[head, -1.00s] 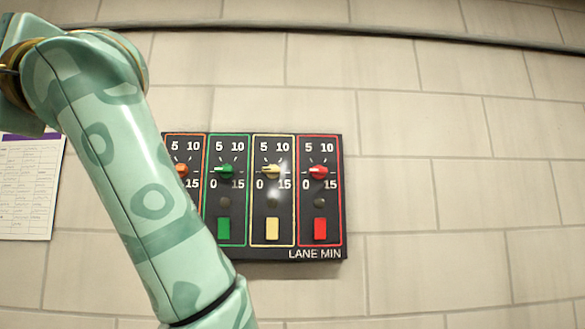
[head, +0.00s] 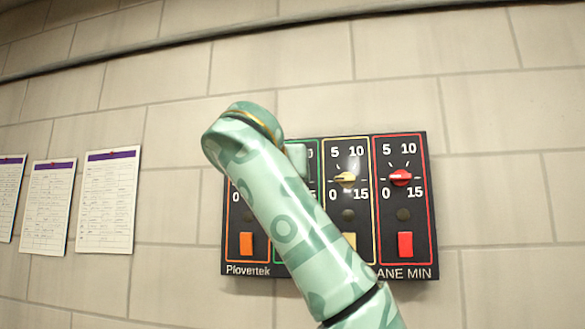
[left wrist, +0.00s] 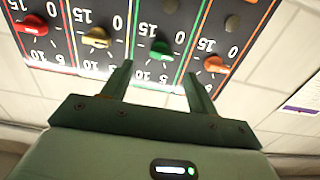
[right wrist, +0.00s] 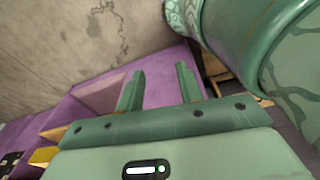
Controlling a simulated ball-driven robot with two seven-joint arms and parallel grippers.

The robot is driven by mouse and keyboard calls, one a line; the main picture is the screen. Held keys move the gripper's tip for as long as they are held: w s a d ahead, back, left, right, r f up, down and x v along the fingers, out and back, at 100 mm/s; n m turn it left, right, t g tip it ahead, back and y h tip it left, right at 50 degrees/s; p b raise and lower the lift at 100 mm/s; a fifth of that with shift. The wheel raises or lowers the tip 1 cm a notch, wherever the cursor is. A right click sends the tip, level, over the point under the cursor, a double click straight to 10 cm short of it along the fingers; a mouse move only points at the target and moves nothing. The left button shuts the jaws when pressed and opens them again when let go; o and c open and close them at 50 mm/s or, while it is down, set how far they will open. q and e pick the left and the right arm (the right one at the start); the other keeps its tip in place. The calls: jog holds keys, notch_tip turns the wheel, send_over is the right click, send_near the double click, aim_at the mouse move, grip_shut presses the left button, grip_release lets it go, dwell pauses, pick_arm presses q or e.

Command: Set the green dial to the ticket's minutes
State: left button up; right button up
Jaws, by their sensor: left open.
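The green dial (left wrist: 161,49) shows in the left wrist view, where the panel appears upside down. My open left gripper (left wrist: 158,69) faces it, with the dial just beyond and between the fingertips; I see no contact. The dial's exact setting is too small to tell. In the head view my left arm covers the green dial and most of the green lane (head: 311,152). Papers with purple headers hang on the wall, the nearest sheet (head: 107,203) at left; their writing is unreadable and I cannot tell which is the ticket. My right gripper (right wrist: 160,70) is open and empty.
The black panel (head: 428,262) also carries an orange dial (left wrist: 216,65), a yellow dial (head: 345,179) and a red dial (head: 401,177), with buttons below, including a red one (head: 405,244). My right gripper is near a purple surface (right wrist: 95,95), away from the panel.

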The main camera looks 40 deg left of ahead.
pick_arm(q)
jog(key=p+x, duration=0.2)
jog(key=x, duration=0.5)
jog(key=shift+p, duration=0.4)
jog(key=shift+s, duration=0.2)
jog(key=c, duration=1)
